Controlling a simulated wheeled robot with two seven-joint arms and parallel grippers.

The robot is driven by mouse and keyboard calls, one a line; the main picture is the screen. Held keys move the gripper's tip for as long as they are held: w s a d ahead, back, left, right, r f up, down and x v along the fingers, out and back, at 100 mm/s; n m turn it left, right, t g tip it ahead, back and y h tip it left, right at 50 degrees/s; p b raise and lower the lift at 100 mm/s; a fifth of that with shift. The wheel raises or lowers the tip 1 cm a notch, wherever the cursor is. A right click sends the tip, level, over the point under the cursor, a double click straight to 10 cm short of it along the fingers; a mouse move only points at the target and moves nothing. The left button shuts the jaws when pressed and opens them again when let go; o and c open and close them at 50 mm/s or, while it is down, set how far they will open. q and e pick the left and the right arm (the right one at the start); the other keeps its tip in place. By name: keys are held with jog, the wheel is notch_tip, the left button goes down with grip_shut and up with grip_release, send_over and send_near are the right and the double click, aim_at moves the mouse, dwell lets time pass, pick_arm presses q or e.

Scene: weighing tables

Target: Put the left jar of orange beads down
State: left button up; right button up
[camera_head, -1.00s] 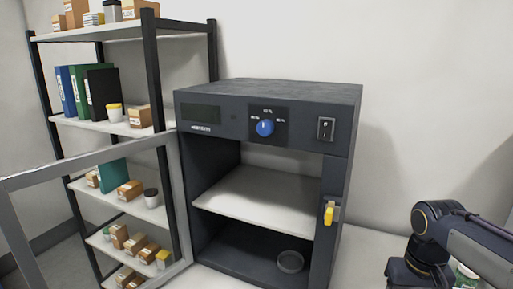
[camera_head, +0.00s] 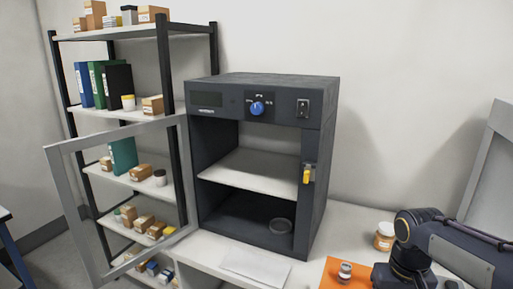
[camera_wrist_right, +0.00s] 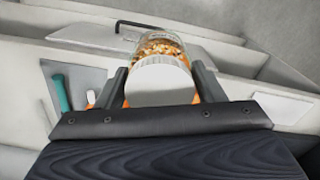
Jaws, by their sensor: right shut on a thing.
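A jar of orange beads with a white lid (camera_wrist_right: 160,86) is between the two fingers of my right gripper (camera_wrist_right: 162,78), which is shut on it in the right wrist view. The beads show through the clear wall beyond the lid. In the head view my right arm comes in from the right, and the gripper and held jar are not clearly visible there. Another jar (camera_head: 384,236) with an orange label stands on the table behind my right arm. My left gripper is not in view.
An orange mat (camera_head: 330,280) with a small metal object (camera_head: 345,272) lies left of my arm. A dark oven (camera_head: 262,95) with its glass door (camera_head: 62,190) open stands on the table. A flat white plate (camera_head: 255,266) lies before it. A shelf rack (camera_head: 165,70) stands behind left.

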jog(key=w+a+f+n, duration=0.1)
jog(key=w+a+f, duration=0.2)
jog(key=f, duration=0.6)
jog(key=w+a+f+n, duration=0.1)
jog(key=w+a+f, duration=0.3)
jog(key=a+f, duration=0.4)
notch_tip(320, 180, down, 2)
jog(key=shift+a+f, duration=0.1)
jog(key=shift+a, duration=0.2)
jog(key=shift+w, duration=0.1)
